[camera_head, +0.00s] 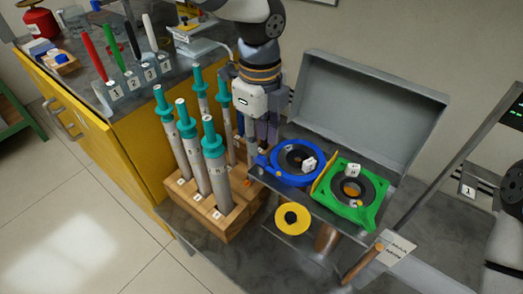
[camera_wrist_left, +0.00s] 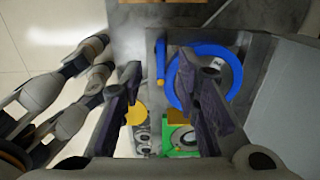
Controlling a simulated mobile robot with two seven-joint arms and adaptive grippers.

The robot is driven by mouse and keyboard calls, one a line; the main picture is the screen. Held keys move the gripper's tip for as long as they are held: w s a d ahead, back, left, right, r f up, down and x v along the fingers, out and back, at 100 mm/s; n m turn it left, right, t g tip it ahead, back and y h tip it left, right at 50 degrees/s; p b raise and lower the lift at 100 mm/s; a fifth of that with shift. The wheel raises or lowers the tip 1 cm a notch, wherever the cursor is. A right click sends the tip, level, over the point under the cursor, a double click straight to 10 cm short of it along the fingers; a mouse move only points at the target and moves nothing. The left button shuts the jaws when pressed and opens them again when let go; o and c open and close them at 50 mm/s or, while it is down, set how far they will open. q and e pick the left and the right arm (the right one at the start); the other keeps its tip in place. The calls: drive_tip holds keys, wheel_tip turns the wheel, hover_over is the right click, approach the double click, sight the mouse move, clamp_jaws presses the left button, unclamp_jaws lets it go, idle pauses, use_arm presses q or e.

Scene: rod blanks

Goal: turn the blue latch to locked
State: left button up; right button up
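The blue latch (camera_head: 297,176) is a blue ring around a dark round port on the grey box, with a short lever at its left side. In the left wrist view the ring of the blue latch (camera_wrist_left: 236,70) lies at upper right, and its lever (camera_wrist_left: 160,58) ends in a yellow part. My left gripper (camera_head: 262,135) points down just behind and left of the ring. In the wrist view the left gripper (camera_wrist_left: 158,66) is open, and the lever shows between its fingers. I cannot tell whether they touch it.
A green latch (camera_head: 343,209) sits right of the blue one. A wooden rack (camera_head: 238,222) with several teal-topped rods stands close on the left. The raised grey lid (camera_head: 365,110) stands behind.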

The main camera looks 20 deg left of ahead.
sight(260, 157)
use_arm(q)
wheel_tip(260, 157, down, 5)
drive_tip(key=shift+f, duration=0.1)
drive_tip(key=shift+c, duration=0.5)
clamp_jaws()
